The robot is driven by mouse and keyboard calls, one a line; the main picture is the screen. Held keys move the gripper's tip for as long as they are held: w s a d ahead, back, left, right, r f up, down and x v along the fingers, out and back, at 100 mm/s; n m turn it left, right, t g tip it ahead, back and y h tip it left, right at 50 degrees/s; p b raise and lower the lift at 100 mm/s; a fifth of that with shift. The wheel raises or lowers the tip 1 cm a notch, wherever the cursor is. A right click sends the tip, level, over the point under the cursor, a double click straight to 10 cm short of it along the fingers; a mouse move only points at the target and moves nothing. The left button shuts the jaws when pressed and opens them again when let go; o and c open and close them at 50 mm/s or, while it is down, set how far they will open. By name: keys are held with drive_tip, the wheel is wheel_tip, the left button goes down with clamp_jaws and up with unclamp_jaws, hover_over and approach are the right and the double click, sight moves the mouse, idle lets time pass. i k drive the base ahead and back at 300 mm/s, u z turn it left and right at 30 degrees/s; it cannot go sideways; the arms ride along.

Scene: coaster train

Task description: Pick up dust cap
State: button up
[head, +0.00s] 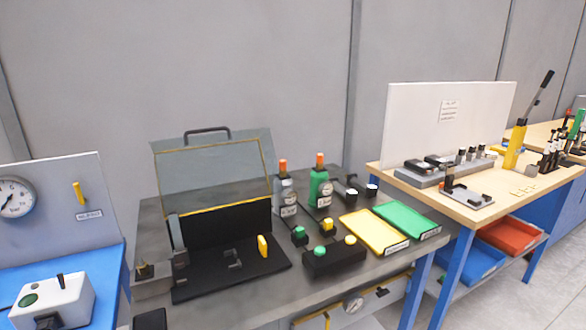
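I cannot tell for sure which thing is the dust cap. On the grey bench (235,290), a black block (334,262) carries a green round piece (320,252) and a yellow round piece (350,241). Behind it, another green piece (299,232) and another yellow piece (327,225) sit on small dark bases. A yellow upright piece (263,246) stands on the black base under an open clear lid (220,168). My gripper is not in view.
A yellow tray (374,234) and a green tray (408,221) lie at the bench's right. A grey bottle (288,196) and a green bottle (320,188) stand behind. A wooden-topped bench (470,212) is on the right. A blue bench (108,265) is on the left.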

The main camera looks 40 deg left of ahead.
sight(282, 162)
drive_tip(key=u, duration=1.3)
drive_tip(key=i, duration=1.5)
